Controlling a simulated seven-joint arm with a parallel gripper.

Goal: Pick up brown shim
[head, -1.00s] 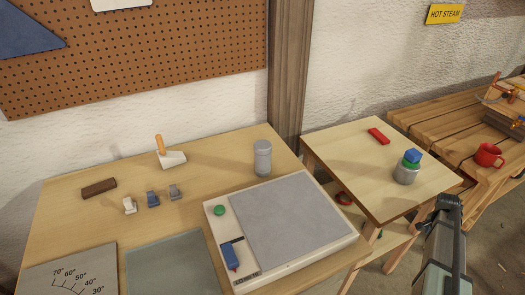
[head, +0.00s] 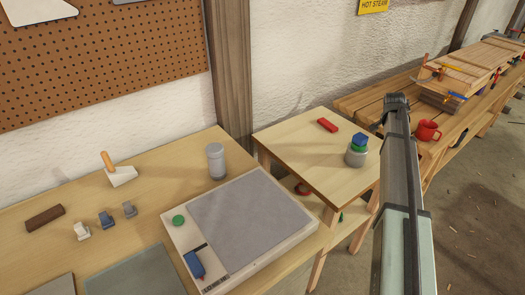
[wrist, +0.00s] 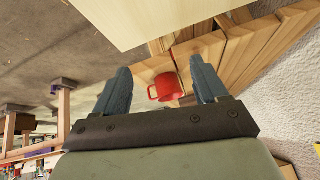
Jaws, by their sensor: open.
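I cannot make out a thin piece that is surely the brown shim. A dark brown block (head: 45,217) lies on the left part of the near table; I cannot tell if it is the shim. My gripper (head: 396,106) is far to its right, raised in front of the wooden bench. In the wrist view my gripper (wrist: 160,88) has its two blue-grey fingers apart, with nothing held. A red mug (wrist: 165,87) shows beyond and between them, apart from the fingers.
The near table holds a grey canister (head: 216,161), a white-bladed scraper (head: 119,174), several clips and a grey-topped board (head: 250,222). The small table bears a red block (head: 328,125) and a jar (head: 356,157). The bench (head: 365,105) holds a lath jig (head: 475,66).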

